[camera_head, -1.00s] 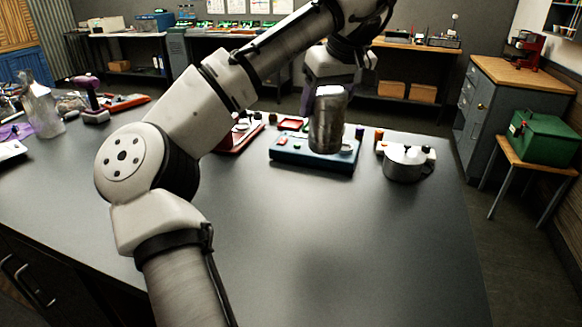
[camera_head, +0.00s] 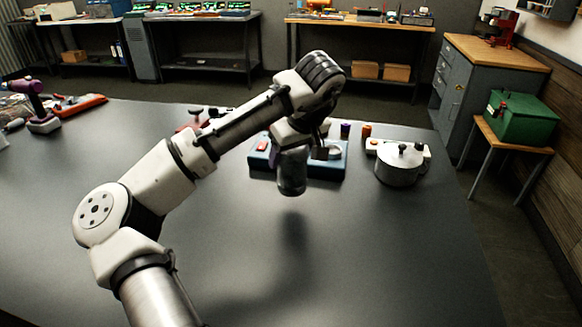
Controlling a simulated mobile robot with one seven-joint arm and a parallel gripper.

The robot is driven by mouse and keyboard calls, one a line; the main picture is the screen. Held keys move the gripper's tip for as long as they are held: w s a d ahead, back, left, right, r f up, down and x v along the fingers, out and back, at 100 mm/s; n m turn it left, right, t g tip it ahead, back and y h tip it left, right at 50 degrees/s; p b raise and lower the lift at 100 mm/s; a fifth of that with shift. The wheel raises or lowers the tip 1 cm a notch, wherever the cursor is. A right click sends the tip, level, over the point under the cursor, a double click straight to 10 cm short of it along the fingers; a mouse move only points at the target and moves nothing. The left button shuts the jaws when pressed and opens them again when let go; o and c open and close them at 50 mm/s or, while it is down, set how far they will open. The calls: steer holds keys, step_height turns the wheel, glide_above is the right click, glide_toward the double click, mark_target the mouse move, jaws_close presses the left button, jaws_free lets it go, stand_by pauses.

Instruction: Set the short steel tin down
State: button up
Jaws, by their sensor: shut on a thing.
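My gripper (camera_head: 293,150) points down and is shut on the short steel tin (camera_head: 292,178), a dark grey metal cylinder. The tin hangs upright in front of the blue base (camera_head: 329,168), over bare tabletop. A dark shadow lies on the table (camera_head: 350,245) below it, and the tin looks clear of the surface. My wrist hides the top of the tin and most of the fingers.
Small purple (camera_head: 346,129) and orange (camera_head: 366,130) cylinders stand behind. A purple drill (camera_head: 40,115) is at the far left. The front and right of the tabletop are clear.

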mark_target(291, 171)
steer(key=shift+f+p, duration=0.35)
steer(key=shift+f, duration=1.9)
steer(key=shift+f, duration=0.1)
steer(key=o, duration=0.7)
steer(key=shift+f, duration=0.1)
steer(key=shift+c, duration=0.2)
steer(key=o, duration=0.4)
steer(key=shift+o, duration=0.2)
